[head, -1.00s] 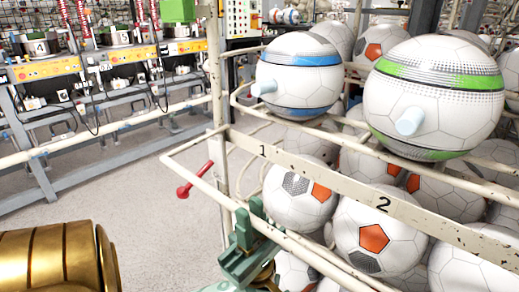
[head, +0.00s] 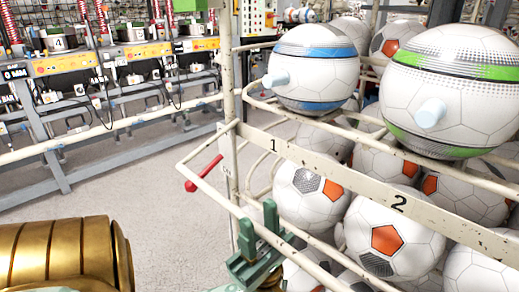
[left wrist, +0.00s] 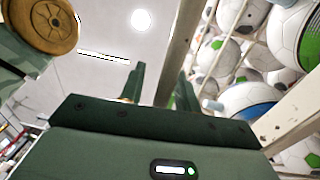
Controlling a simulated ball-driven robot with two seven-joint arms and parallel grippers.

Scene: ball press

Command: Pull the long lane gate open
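A long cream rail gate (head: 205,187) runs along the front of the ball rack in the head view, with a red handle (head: 204,174) near its left end. A cream bar (head: 335,168) marked 1 and 2 crosses the rack just beyond it. My left gripper (head: 258,226) is green, below and right of the red handle, close to the rail; I cannot tell whether it touches. In the left wrist view its two fingers (left wrist: 161,84) stand apart, with a cream post (left wrist: 180,50) behind them. The red handle does not show there. My right gripper is not in view.
A blue-banded ball (head: 313,70) and a green-banded ball (head: 445,90) sit on top rails, each with a pale peg. Several white and orange balls fill the rack below. A workbench row (head: 100,85) stands at the left. The grey floor (head: 130,190) between is clear.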

